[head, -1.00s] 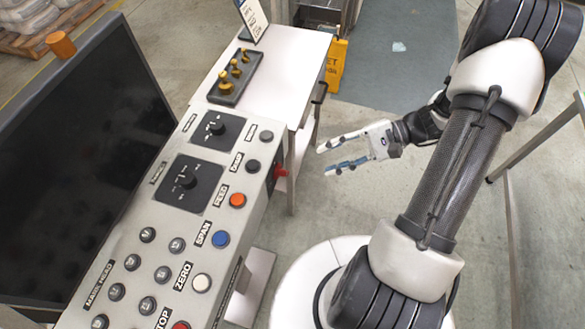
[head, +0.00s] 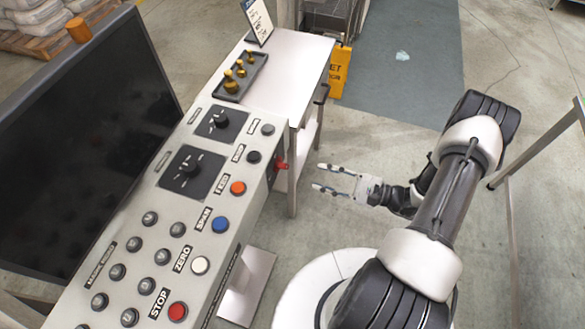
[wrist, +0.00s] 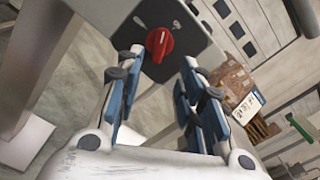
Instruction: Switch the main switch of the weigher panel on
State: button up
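The weigher panel (head: 238,262) is a sloped light-grey console with buttons and two black dials. A red rotary switch (head: 281,165) sticks out from its right end face.
A dark screen (head: 85,150) stands left of the buttons. A white table (head: 285,75) behind the panel bears a tray of brass weights (head: 240,75) and a sign card (head: 258,20). A yellow sign (head: 338,70) stands beyond. A rail (head: 540,145) runs on the right.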

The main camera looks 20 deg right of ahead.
aim_at(288, 167)
jog(key=b+x, duration=0.1)
jog(key=x, duration=0.9)
grip_shut()
